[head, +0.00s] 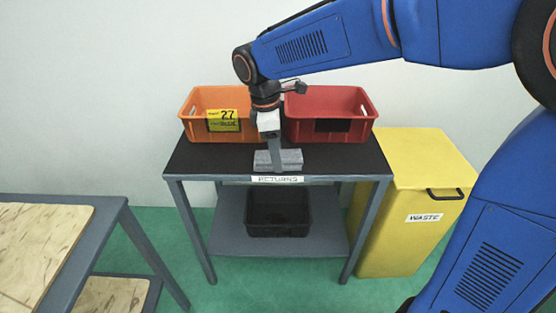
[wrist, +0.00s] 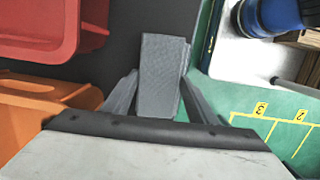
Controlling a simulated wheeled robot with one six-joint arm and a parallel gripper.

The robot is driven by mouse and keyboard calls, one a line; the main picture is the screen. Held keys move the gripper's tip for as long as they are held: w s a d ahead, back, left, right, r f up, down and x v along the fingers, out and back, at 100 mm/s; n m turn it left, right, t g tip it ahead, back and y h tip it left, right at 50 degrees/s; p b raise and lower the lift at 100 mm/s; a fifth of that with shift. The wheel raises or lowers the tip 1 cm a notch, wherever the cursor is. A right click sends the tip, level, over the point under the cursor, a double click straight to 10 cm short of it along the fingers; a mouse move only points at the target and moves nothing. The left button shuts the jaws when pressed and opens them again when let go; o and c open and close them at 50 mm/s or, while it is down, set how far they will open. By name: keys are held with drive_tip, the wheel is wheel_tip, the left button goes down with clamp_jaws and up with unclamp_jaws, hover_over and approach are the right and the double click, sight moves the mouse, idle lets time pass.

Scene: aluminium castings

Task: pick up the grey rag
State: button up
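The grey rag (head: 292,158) is a folded block on the dark table top at its front edge, above the RETURNS label. My gripper (head: 276,168) points down over it, and one finger covers part of the rag's front. In the wrist view the rag (wrist: 163,62) lies between the two fingers of my gripper (wrist: 160,78), one on each long side. The fingertips are very close to its sides. I cannot tell whether they press on it. The rag appears to be at table height.
An orange bin (head: 187,114) with a yellow 27 label and a red bin (head: 365,112) stand just behind on the table (head: 215,163). A black crate (head: 279,229) sits on the lower shelf. A yellow waste bin (head: 420,170) stands right, a wood-topped bench (head: 40,240) left.

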drive_tip(key=c, duration=0.3)
